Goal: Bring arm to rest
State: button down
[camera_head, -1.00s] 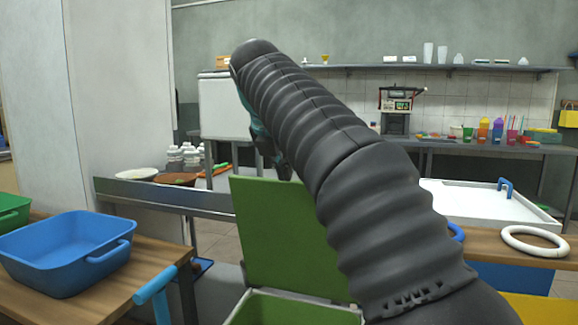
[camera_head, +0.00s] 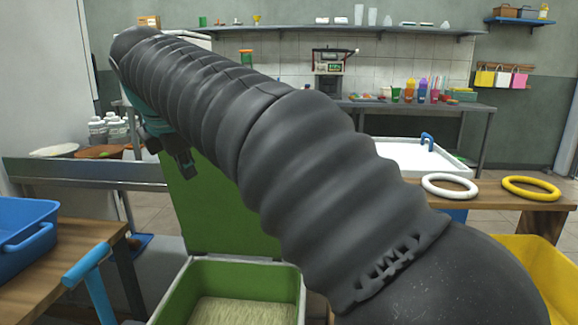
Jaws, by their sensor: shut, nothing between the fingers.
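My arm, in a dark ribbed sleeve, crosses the head view from the lower right to the upper left. My gripper (camera_head: 183,163) shows as a small dark shape under the far end of the arm, partly hidden by it. It is shut and holds nothing. It hangs in front of the raised green lid (camera_head: 210,215), apart from the tables as far as I can see.
An open green bin (camera_head: 185,290) with pale contents stands below the arm. A blue basin (camera_head: 25,235) is on the left table. A white ring (camera_head: 449,186) and a yellow ring (camera_head: 531,188) lie on the right table. A yellow container (camera_head: 540,270) stands lower right.

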jog(key=s+d+f+m, duration=0.6)
jog(key=d+f+m, duration=0.2)
jog(key=d, duration=0.1)
jog(key=s+d+f+m+g, duration=0.1)
jog(key=s+d+f+m, duration=0.5)
jog(key=d+f+m, duration=0.2)
jog(key=s+d+f+m+g, duration=0.1)
jog(key=s+d+f+m, duration=0.5)
jog(key=d, duration=0.6)
jog(key=shift+d+f+m+y, duration=0.15)
jog(key=shift+f+m, duration=0.4)
jog(key=shift+f, duration=0.05)
jog(key=shift+d+f+m+y, duration=0.1)
jog(key=shift+f+m+y, duration=0.05)
jog(key=shift+f+m, duration=0.4)
jog(key=shift+m+t, duration=0.3)
jog(key=shift+m, duration=0.5)
jog(key=s+d, duration=0.1)
jog(key=s+d+f, duration=0.1)
jog(key=s+d, duration=0.1)
jog(key=shift+s+d+f, duration=0.1)
jog(key=shift+d, duration=0.2)
jog(key=shift+s+d+r+m+h, duration=0.15)
jog(key=shift+d+r+m+h, duration=0.2)
jog(key=shift+d+r, duration=0.2)
jog(key=shift+d+r+t, duration=0.15)
jog(key=shift+d+t, duration=0.15)
jog(key=shift+d, duration=0.25)
jog(key=shift+s, duration=0.15)
